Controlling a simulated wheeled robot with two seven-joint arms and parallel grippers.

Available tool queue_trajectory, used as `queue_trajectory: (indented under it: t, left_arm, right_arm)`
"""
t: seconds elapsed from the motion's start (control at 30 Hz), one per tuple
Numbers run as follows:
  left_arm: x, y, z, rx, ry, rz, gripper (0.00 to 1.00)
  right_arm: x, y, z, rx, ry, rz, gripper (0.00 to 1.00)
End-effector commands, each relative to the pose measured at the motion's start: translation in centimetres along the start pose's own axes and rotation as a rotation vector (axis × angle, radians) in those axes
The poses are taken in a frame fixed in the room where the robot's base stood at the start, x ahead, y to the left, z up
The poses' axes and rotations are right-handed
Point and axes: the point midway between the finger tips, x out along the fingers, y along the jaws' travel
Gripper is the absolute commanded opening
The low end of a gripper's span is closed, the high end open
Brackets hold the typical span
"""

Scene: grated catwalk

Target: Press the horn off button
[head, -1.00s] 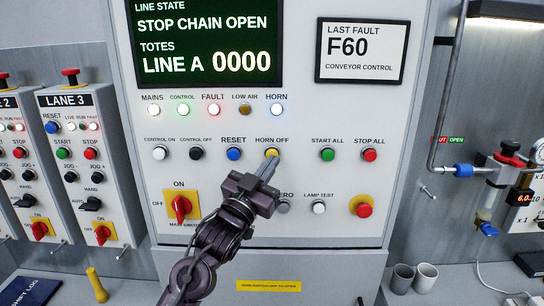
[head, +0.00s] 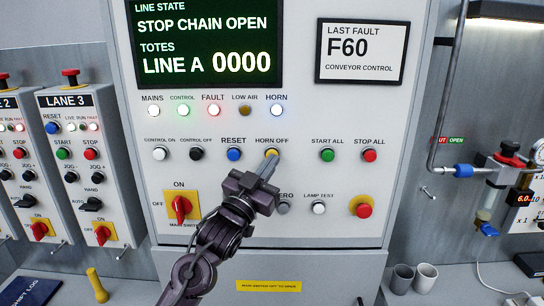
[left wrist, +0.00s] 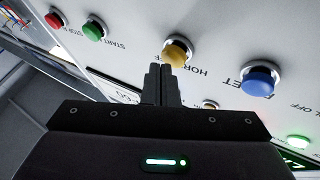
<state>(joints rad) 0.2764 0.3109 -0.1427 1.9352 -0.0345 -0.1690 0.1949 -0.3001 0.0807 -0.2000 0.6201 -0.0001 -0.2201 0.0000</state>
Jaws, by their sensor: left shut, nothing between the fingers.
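The yellow horn off button (head: 271,153) sits in the middle row of the panel, under its HORN OFF label. My left gripper (head: 268,170) is shut and empty, its fingertips at the lower edge of that button in the head view. In the left wrist view the closed fingers (left wrist: 163,75) overlap the lower part of the yellow button (left wrist: 176,50); whether they touch it I cannot tell. The HORN lamp (head: 277,110) above is lit white. My right gripper is not in view.
The blue reset button (head: 234,154) is left of the horn off button, and the green start all button (head: 327,154) is to the right. A red-handled main switch (head: 181,208) and red stop button (head: 364,210) are lower. The screen (head: 205,45) reads STOP CHAIN OPEN.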

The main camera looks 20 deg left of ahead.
Motion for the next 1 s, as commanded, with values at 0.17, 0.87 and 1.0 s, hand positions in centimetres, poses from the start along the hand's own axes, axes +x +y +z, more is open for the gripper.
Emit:
queue_trajectory:
  t: [0.17,0.87,1.0]
  left_arm:
    - [0.02,0.00,0.01,0.000,0.000,0.000,0.00]
    - [0.53,-0.27,0.23,0.000,0.001,0.000,0.00]
    - [0.66,-0.34,0.32,0.000,0.001,0.000,0.00]
  right_arm:
    - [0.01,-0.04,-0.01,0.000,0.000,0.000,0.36]
    - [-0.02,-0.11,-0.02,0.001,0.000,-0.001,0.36]
    - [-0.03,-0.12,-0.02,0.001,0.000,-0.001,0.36]
